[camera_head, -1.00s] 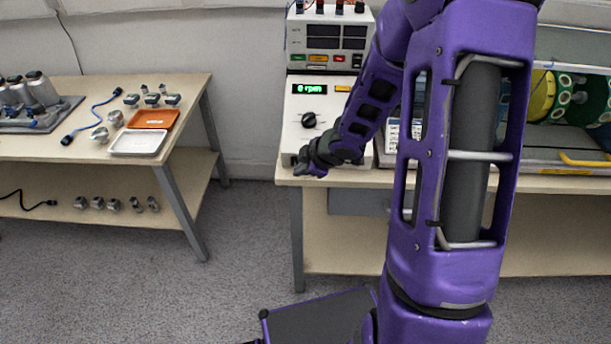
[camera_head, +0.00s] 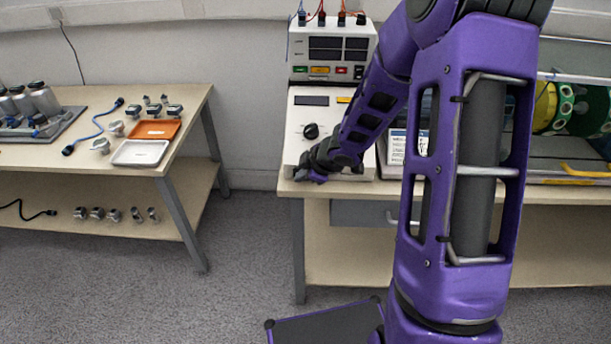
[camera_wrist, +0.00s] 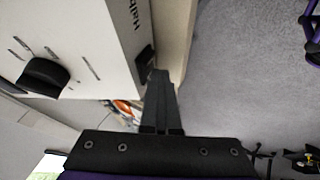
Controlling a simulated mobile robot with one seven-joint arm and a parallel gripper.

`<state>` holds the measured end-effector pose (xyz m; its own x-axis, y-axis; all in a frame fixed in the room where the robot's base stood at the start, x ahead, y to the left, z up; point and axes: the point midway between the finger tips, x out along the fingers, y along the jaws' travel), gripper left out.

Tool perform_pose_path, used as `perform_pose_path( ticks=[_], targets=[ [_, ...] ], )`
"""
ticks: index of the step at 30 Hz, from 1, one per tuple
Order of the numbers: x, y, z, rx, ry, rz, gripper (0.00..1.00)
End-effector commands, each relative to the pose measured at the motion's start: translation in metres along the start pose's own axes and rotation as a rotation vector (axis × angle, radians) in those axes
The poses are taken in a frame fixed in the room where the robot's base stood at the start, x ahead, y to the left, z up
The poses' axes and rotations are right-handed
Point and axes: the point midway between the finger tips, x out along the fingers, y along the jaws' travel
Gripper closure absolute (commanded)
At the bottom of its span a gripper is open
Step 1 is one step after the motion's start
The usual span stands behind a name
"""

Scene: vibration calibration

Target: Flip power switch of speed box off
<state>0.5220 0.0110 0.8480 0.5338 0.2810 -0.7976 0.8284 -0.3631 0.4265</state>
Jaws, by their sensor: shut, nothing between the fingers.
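The speed box (camera_head: 300,122) is the pale sloped box at the left end of the right-hand table. Its small display (camera_head: 312,101) is dark, and its black knob (camera_head: 311,131) faces forward. In the wrist view the box's panel (camera_wrist: 95,30) shows with the knob (camera_wrist: 44,77). A small black switch (camera_wrist: 146,57) sits at the panel's edge, partly hidden by the fingertips. My gripper (camera_head: 312,176) is at the lower front corner of the box. In the wrist view the gripper (camera_wrist: 160,78) is shut and empty, its tips at or touching the switch.
A meter unit (camera_head: 333,48) with plugged leads stands behind the speed box. A white-labelled box (camera_head: 397,146) stands to its right, partly behind my arm. The left table (camera_head: 85,160) holds an orange tray (camera_head: 150,130), a white tray (camera_head: 139,152) and a blue cable (camera_head: 92,128). Grey floor lies between the tables.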

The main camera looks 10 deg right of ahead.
Motion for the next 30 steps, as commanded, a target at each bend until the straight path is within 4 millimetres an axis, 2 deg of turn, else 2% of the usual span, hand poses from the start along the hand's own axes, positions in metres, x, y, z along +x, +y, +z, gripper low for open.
perform_pose_path(
  ticks=[15,30],
  targets=[
    [-0.007,0.006,0.019,0.006,-0.008,0.005,1.00],
    [-0.005,0.006,0.015,0.004,-0.008,0.006,1.00]
  ],
)
